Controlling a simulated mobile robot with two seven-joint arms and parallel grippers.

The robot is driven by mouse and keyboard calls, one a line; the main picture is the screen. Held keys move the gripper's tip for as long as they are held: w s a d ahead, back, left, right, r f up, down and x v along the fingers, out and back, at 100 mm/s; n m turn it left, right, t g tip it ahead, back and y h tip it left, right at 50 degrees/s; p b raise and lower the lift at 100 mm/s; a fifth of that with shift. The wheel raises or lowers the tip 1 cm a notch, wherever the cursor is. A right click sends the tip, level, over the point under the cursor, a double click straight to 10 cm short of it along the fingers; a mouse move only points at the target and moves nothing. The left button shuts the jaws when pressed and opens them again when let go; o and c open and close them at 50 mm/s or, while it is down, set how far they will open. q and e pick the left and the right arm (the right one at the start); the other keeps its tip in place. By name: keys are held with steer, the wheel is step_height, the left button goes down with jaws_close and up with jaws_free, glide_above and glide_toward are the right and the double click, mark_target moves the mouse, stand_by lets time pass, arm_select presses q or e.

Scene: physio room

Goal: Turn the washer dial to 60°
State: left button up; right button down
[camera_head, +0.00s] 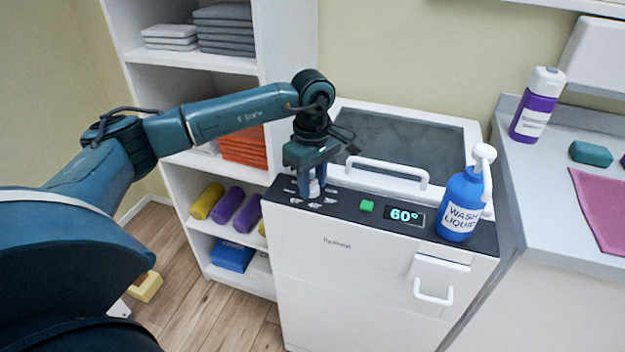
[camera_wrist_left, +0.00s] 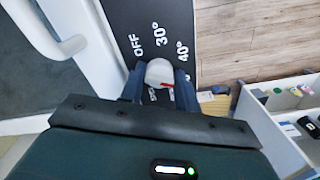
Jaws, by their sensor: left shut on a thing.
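The washer (camera_head: 330,262) stands against the wall, with a black control panel on its top front edge. Its display (camera_head: 403,215) reads 60°. The washer dial (camera_head: 314,187) is at the panel's left end; it also shows in the left wrist view as a pale knob with a red mark (camera_wrist_left: 159,72). Labels OFF, 30° and 40° show around it there; others are partly hidden. My left gripper (camera_head: 312,184) points down over the panel, its fingers shut on the dial. It also shows in the left wrist view (camera_wrist_left: 158,85). My right gripper is not in view.
A blue wash liquid bottle (camera_head: 458,205) stands on the panel's right end, beside the display. A green button (camera_head: 367,206) sits between dial and display. A white lid handle (camera_head: 388,172) rises behind. A shelf unit (camera_head: 196,165) stands to the left.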

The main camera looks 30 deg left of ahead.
mark_target(312, 183)
arm_select(q)
steer(key=o, duration=1)
steer(key=shift+c, duration=0.2)
step_height(312, 183, up, 13)
steer(key=shift+r, duration=0.15)
